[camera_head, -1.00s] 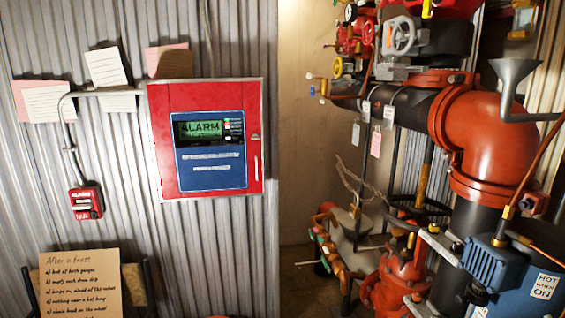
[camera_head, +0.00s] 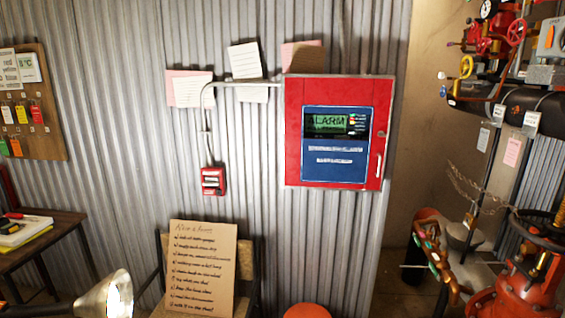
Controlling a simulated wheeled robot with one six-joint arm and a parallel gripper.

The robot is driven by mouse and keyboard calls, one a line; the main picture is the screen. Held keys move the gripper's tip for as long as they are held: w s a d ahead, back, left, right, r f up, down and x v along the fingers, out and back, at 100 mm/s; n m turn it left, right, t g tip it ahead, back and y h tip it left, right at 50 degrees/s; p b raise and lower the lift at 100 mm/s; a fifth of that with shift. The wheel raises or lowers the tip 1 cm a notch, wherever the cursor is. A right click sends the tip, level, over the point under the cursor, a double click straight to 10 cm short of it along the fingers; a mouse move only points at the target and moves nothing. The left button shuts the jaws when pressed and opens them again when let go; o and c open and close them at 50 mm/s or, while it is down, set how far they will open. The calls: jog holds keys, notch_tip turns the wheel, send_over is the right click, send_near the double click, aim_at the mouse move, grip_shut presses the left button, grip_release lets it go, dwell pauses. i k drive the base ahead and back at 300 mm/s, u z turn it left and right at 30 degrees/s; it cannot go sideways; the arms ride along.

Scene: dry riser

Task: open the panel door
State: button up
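The red alarm panel (camera_head: 340,131) hangs on the corrugated metal wall, right of the picture's middle. Its red door looks closed, with a blue face and a lit green display reading ALARM (camera_head: 328,121). A small pale handle (camera_head: 378,164) shows at the door's right side, low down. My gripper is not in view.
A small red alarm call point (camera_head: 213,181) is joined to the panel by grey conduit. Below, a cardboard note (camera_head: 200,268) leans on a chair. A lamp (camera_head: 108,296) is at lower left, near a side table (camera_head: 52,232). Red pipework and valves (camera_head: 530,285) crowd the right.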

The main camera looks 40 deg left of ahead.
aim_at(308, 164)
jog(key=u, duration=0.45)
jog(key=i, duration=1)
